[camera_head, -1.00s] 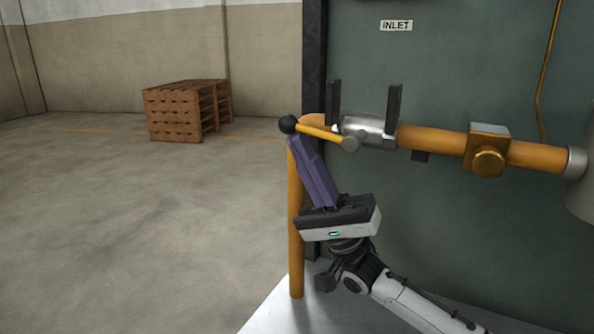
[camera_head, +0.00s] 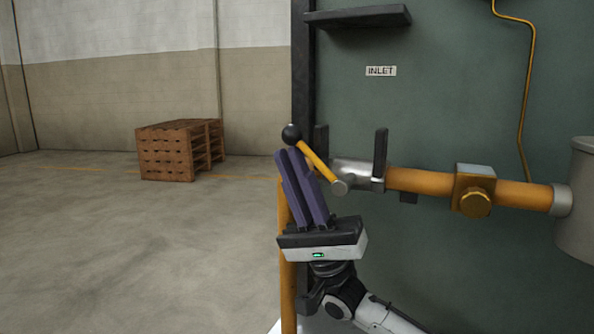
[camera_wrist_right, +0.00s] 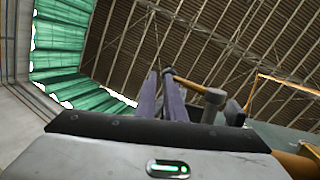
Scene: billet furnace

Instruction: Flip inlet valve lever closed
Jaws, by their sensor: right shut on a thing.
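The inlet valve lever (camera_head: 317,166) is a yellow bar with a black ball knob (camera_head: 291,133). It slants up and left from its round grey pivot (camera_head: 341,187) on the valve. In the right wrist view the lever (camera_wrist_right: 190,84) crosses by the finger tips. My right gripper (camera_head: 290,156) comes from below, with its purple fingers tilted up and left. It is shut on the lever just below the knob, and the fingers stand a little apart. The exact contact is partly hidden. The INLET label (camera_head: 380,71) is above the valve. My left gripper is not in view.
An orange pipe (camera_head: 420,181) with a brass fitting (camera_head: 475,192) runs right from the valve to a grey cylinder (camera_head: 575,190). Dark upright brackets (camera_head: 381,155) flank the valve. An orange post (camera_head: 288,285) stands behind my gripper. Wooden pallets (camera_head: 170,152) sit far left on open floor.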

